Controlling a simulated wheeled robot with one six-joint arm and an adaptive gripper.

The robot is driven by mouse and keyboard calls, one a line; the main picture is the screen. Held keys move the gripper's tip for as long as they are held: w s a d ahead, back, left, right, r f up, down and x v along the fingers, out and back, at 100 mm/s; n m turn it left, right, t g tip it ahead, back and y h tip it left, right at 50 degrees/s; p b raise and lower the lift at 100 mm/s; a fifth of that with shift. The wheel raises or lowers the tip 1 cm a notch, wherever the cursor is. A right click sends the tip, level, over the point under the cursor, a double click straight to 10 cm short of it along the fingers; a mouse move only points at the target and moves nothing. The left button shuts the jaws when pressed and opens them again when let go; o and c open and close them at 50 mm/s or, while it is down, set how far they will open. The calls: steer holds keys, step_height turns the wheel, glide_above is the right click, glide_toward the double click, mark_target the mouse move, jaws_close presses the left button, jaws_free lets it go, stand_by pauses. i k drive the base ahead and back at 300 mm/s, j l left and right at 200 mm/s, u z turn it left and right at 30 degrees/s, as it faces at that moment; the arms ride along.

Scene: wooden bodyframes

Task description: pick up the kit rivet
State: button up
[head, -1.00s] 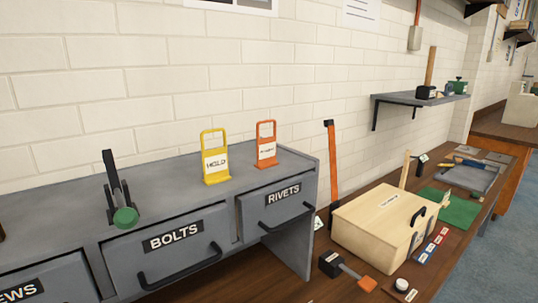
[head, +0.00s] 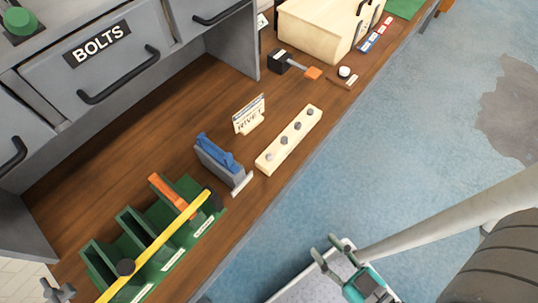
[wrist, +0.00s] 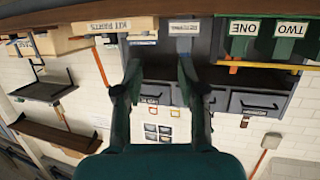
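A pale wooden strip (head: 289,140) lies on the brown bench near its front edge, with several grey rivet-like pieces standing in it in a row. A small sign reading RIVET (head: 249,116) stands just behind it. I cannot tell which piece is the kit rivet. In the upside-down wrist view, a wooden block labelled KIT PARTS (wrist: 108,26) shows at upper left. My gripper (head: 325,249) is open and empty, off the bench's front side at the bottom of the head view. Its two spread fingers (wrist: 158,88) also show in the wrist view, with nothing between them.
A blue-and-grey holder (head: 220,163) stands left of the strip. A green divided bin (head: 150,235) with a yellow bar across it stands further left. A black-and-orange tool (head: 293,64) and wooden box (head: 318,30) lie beyond. Grey drawers (head: 105,58) overhang the bench behind.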

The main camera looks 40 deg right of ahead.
mark_target(269, 156)
steer(key=k+z, duration=0.2)
steer(key=z, duration=0.2)
steer(key=k+l+z, duration=0.1)
steer(key=z, duration=0.25)
steer(key=k+l+z, duration=0.15)
steer(key=z, duration=0.25)
steer(key=k, duration=0.1)
